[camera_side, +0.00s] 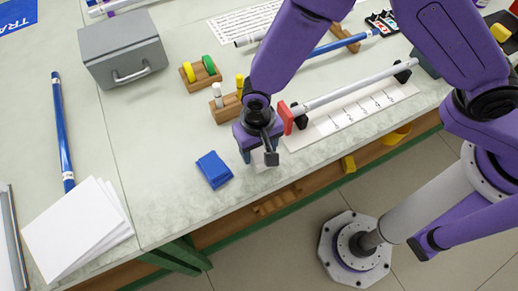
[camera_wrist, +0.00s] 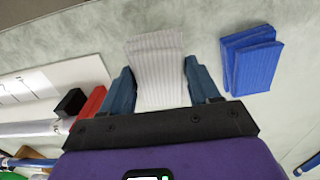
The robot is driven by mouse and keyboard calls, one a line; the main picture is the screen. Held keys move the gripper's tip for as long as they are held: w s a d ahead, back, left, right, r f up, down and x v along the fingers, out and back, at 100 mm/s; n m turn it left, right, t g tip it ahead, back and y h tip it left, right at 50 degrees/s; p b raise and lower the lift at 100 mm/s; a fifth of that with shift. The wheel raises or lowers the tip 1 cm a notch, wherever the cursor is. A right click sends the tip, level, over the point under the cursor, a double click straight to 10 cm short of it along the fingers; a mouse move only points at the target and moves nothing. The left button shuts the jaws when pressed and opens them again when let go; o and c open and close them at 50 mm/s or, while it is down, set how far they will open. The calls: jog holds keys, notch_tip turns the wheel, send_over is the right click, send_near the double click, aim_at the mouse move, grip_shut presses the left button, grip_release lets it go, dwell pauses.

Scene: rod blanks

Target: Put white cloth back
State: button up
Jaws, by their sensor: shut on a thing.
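The white cloth (camera_wrist: 156,50) is a folded, ribbed white piece between my two fingers in the wrist view. My gripper (camera_wrist: 157,80) is shut on it, with a dark blue finger at each side. In the side view my gripper (camera_side: 258,154) points down near the front edge of the table, and only a small pale part of the white cloth (camera_side: 260,163) shows under it. I cannot tell whether the cloth touches the table. A folded blue cloth (camera_side: 214,169) lies just left of my gripper; it also shows at the right in the wrist view (camera_wrist: 250,58).
A rod rests on supports (camera_side: 286,117) over a numbered white strip (camera_side: 345,118), close right of my gripper. Wooden blocks (camera_side: 226,110) with pegs and a grey box (camera_side: 122,48) stand behind. Papers (camera_side: 75,230) and a blue rod (camera_side: 62,130) lie at left. The table between is clear.

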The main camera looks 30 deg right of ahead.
jog(key=shift+f, duration=0.8)
jog(key=o, duration=1)
jog(key=shift+f, duration=0.1)
notch_tip(320, 180, up, 11)
jog(key=shift+a+r, duration=0.1)
jog(key=shift+r, duration=0.55)
